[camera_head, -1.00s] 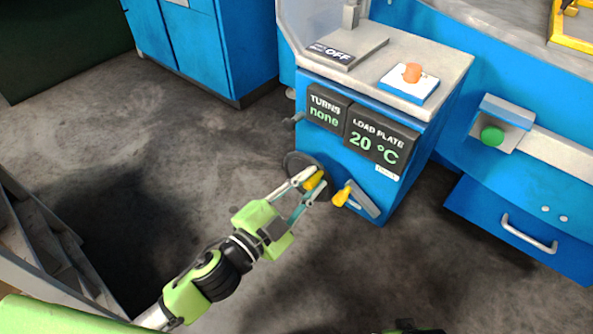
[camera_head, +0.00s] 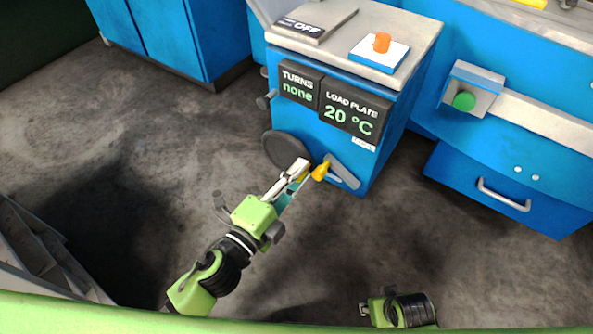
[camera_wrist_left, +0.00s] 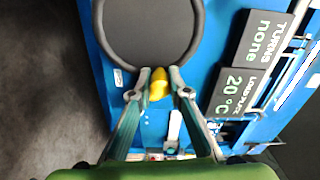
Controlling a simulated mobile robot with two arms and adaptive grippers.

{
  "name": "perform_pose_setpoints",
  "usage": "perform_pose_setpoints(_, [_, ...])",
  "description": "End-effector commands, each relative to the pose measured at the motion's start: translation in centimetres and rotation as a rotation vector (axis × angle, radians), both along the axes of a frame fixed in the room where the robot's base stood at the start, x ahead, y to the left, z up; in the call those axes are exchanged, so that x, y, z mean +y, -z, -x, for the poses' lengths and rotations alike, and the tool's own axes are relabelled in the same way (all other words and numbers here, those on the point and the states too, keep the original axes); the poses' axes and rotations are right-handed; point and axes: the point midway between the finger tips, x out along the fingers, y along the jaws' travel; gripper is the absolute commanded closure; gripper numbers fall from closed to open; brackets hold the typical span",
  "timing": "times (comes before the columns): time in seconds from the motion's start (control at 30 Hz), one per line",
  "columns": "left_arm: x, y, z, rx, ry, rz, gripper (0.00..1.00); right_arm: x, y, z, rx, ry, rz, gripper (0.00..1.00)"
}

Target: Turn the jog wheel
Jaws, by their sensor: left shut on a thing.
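The jog wheel (camera_head: 287,149) is a dark grey disc on the front of the blue cabinet, below the display plates. It shows large in the left wrist view (camera_wrist_left: 150,32), with a yellow handle (camera_wrist_left: 157,84) at its rim. My left gripper (camera_head: 300,174) is shut on this yellow handle, one finger on each side of it; its fingertips (camera_wrist_left: 158,83) also show in the left wrist view. In the head view the fingers mostly hide the handle. My right gripper (camera_head: 377,308) is low at the bottom edge, apart from the cabinet; its fingers are not clear.
A lever with a yellow knob (camera_head: 321,171) sits just right of the wheel, close to my left fingers. The displays read TURNS none (camera_head: 298,84) and LOAD PLATE 20 °C (camera_head: 349,113). An orange knob (camera_head: 382,42) is on top. A green button (camera_head: 464,101) is at right.

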Motion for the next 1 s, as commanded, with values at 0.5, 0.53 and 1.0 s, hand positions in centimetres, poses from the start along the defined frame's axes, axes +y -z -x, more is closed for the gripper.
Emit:
perform_pose_setpoints(0.5, [-0.11,0.25,0.1,-0.006,0.002,-0.015,1.0,-0.01,-0.37,-0.08,-0.003,0.001,-0.001,0.6])
perform_pose_setpoints(0.53, [-0.11,0.25,0.1,-0.006,0.002,-0.015,0.78,-0.02,-0.35,-0.05,-0.003,0.001,-0.001,0.6])
perform_pose_setpoints(1.0, [0.1,0.22,0.34,-0.006,0.0,-0.015,0.66,-0.31,-0.06,0.25,0.004,0.002,0.004,0.6])
